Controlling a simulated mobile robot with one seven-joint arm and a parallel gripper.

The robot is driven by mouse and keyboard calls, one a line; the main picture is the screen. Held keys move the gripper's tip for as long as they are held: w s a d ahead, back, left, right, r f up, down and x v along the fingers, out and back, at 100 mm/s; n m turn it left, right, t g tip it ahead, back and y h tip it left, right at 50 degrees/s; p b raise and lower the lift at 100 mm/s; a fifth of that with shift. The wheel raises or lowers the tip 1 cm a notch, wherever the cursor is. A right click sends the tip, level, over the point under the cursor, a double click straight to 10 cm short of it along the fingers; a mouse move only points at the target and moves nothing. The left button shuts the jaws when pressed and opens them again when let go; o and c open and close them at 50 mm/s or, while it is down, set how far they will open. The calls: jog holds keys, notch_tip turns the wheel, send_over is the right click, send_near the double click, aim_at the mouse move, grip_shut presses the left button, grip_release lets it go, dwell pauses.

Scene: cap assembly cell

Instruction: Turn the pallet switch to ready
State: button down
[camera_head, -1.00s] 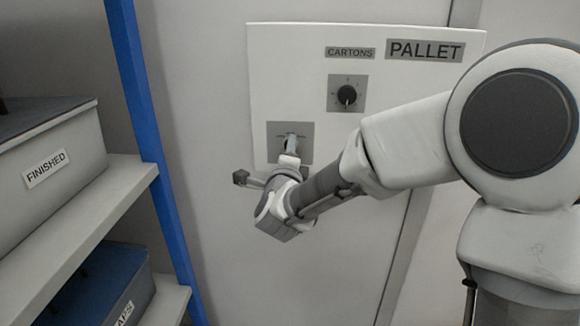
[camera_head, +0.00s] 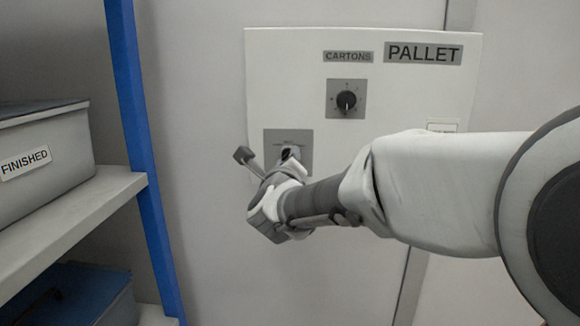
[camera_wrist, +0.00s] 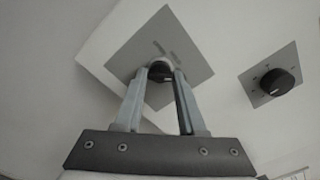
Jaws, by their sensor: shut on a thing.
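The white panel labelled PALLET (camera_head: 423,53) hangs on the wall. Its lower grey plate (camera_head: 273,140) carries a dark switch knob. In the wrist view the knob (camera_wrist: 160,73) sits between the fingertips on the tilted grey plate (camera_wrist: 193,57). My gripper (camera_head: 290,153) is at this plate, its fingers shut on the knob; it also shows in the wrist view (camera_wrist: 161,76). In the head view my gripper mostly hides the knob, and the plate's markings are too small to read.
A black dial (camera_head: 346,101) sits above, under the CARTONS label (camera_head: 348,57). At left stand a blue post (camera_head: 140,130) and a shelf (camera_head: 75,215) with a grey FINISHED box (camera_head: 60,150) and a blue bin (camera_head: 85,300) below.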

dwell(0.4)
jog(key=shift+c, duration=2.4)
grip_release()
jog(key=shift+s, duration=0.15)
